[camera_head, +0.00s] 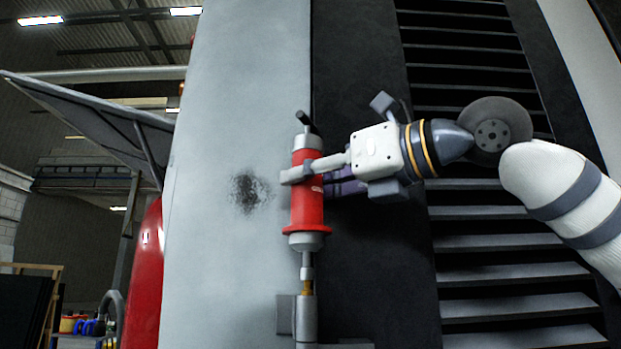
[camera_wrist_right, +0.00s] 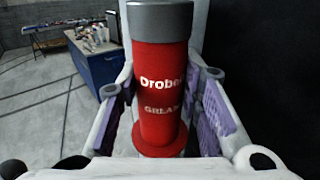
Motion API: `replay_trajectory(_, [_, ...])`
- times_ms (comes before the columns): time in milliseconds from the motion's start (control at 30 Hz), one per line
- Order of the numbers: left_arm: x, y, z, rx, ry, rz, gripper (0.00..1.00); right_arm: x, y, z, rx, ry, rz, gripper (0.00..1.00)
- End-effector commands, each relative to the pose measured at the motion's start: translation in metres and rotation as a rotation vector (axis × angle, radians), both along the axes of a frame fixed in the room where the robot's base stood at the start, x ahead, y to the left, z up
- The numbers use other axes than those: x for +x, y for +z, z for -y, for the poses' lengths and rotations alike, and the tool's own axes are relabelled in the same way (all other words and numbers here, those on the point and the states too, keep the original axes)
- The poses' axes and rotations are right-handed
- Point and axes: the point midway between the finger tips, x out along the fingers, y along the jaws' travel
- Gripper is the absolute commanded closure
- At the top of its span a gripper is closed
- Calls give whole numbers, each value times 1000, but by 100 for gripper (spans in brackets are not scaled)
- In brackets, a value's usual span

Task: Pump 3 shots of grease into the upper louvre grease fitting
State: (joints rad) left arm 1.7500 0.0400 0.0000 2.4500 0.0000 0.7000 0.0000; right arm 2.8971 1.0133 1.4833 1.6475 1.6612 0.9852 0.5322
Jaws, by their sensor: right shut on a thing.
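A red grease gun (camera_head: 307,205) with grey end caps and a black handle at its top stands upright in the head view. My right gripper (camera_head: 303,174) reaches in from the right and is shut around its red barrel. In the right wrist view the lettered red barrel (camera_wrist_right: 160,95) sits between the purple-padded fingers. The gun's thin nozzle, with a brass-coloured part (camera_head: 307,287), points down at a grey block (camera_head: 306,318) at the bottom edge. I cannot tell whether nozzle and block touch, or whether a fitting is there. My left gripper is not in view.
A pale panel (camera_head: 225,120) with a dark smudge stands behind and left of the gun. Dark horizontal louvre slats (camera_head: 515,245) fill the right side behind my arm. In the right wrist view, a blue workbench (camera_wrist_right: 108,72) with clutter stands across a grey floor.

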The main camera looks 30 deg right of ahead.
Motion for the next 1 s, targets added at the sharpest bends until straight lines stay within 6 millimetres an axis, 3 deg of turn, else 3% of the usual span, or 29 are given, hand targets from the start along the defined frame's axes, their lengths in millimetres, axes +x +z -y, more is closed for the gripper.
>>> replay_trajectory(500, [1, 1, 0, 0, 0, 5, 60, 1, 16, 0, -1, 0, -2, 100])
replay_trajectory(1000, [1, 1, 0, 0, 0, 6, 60, -1, 19, 0, 0, 1, 3, 100])
